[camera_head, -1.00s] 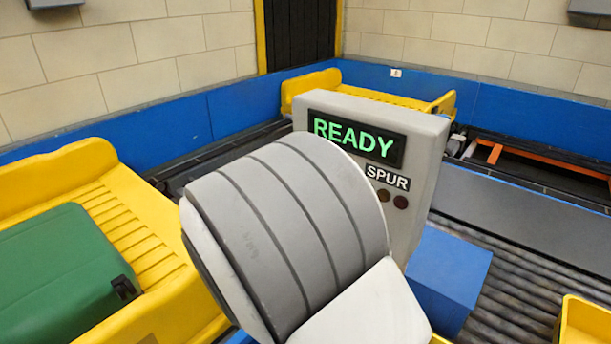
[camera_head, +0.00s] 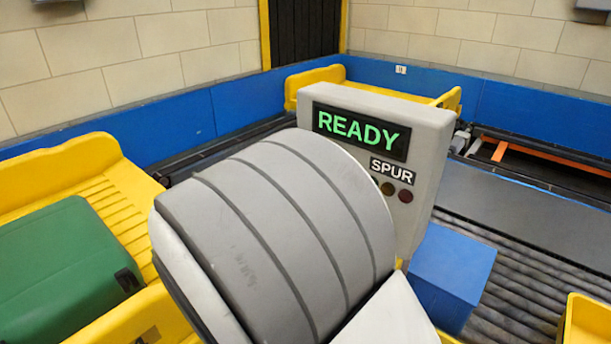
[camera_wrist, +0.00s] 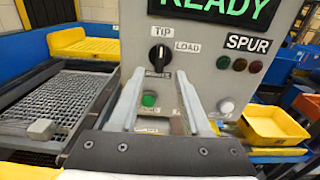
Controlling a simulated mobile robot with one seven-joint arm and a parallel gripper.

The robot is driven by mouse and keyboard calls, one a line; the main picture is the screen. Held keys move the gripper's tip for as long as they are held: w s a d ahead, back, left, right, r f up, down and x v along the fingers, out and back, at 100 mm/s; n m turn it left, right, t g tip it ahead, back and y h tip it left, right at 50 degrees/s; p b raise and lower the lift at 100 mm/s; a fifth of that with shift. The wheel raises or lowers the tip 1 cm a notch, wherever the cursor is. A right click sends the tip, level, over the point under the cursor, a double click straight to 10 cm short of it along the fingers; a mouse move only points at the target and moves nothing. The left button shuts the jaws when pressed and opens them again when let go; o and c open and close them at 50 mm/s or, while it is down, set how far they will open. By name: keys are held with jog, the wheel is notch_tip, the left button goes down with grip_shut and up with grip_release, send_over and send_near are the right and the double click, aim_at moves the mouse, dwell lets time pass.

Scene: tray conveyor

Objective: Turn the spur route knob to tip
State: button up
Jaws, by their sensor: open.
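The spur route knob (camera_wrist: 159,55) is a round black knob on the grey control panel (camera_wrist: 205,85) in the wrist view. The TIP label (camera_wrist: 162,30) is above it and the LOAD label (camera_wrist: 187,47) is to its upper right. The knob's grip looks near upright; its exact setting is too small to tell. My gripper (camera_wrist: 161,76) is open and empty, its fingertips just below the knob and to either side of it. A label under the knob is partly hidden. In the head view, my arm hides the knob; the panel (camera_head: 428,150) shows READY and SPUR.
A green button (camera_wrist: 149,99) lies between my fingers in view, and a white button (camera_wrist: 226,106) is at lower right. Dark lamps (camera_wrist: 238,65) sit under SPUR. A blue box (camera_head: 450,275) stands beside the panel. A yellow tray holds a green suitcase (camera_head: 60,270).

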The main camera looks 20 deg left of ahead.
jog(key=v, duration=1.1)
jog(key=shift+s+b, duration=0.2)
jog(key=shift+b, duration=0.25)
jog(key=w+d+m+g+h, duration=0.3)
jog(key=d+m+g, duration=0.75)
jog(key=d, duration=1.35)
jog(key=s+d+f+m+y, duration=0.1)
jog(key=s+d+m+y, duration=0.8)
jog(key=m, duration=1.2)
jog(key=s+d, duration=0.4)
jog(key=d, duration=0.1)
jog(key=shift+f+y, duration=0.3)
jog(key=shift+y, duration=0.1)
